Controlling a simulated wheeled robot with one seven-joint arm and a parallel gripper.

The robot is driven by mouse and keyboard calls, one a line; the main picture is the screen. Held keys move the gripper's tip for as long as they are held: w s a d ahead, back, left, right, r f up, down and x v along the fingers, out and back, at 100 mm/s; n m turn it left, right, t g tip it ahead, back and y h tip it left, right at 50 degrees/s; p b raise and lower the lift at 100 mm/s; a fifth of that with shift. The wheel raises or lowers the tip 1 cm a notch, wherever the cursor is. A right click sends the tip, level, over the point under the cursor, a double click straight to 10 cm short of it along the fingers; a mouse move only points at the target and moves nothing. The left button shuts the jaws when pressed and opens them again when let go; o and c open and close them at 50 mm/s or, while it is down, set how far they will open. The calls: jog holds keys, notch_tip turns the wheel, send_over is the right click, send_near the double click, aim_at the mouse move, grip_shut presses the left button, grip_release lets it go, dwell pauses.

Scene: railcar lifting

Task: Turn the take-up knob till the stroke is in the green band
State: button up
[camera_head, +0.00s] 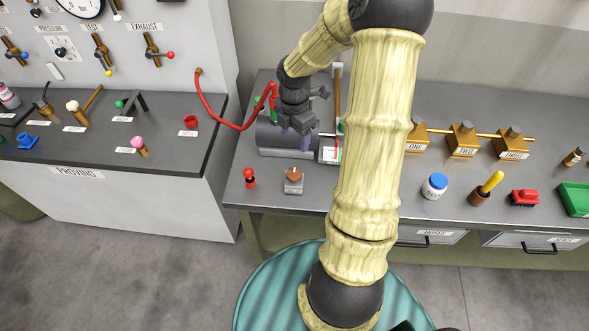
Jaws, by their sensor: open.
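My gripper (302,127) points down over the grey cylinder (272,138) on the middle bench, with its dark fingers open. Something purple (305,144) shows just below the fingers; I cannot tell whether it is the take-up knob or whether the fingers touch it. A small white plate (329,154) with red and green marks stands at the cylinder's right end and looks like the stroke scale. Its pointer is too small to read. My arm hides the bench just right of it. A brown-topped round piece (294,173) sits on a labelled grey block in front.
A red hose (222,123) loops from the left panel to the cylinder. A small red piece (250,178) stands at the bench's front left. Right of my arm are brass blocks (463,140), a blue-lidded jar (435,186), a yellow-handled tool (487,188) and a green tray (574,199).

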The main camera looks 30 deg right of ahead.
aim_at(294, 173)
jog(key=shift+f, duration=0.15)
notch_tip(294, 173, down, 17)
jog(key=shift+a+f+p, duration=0.1)
jog(key=shift+p, duration=1.1)
jog(key=shift+c, duration=0.2)
jog(key=c, duration=0.9)
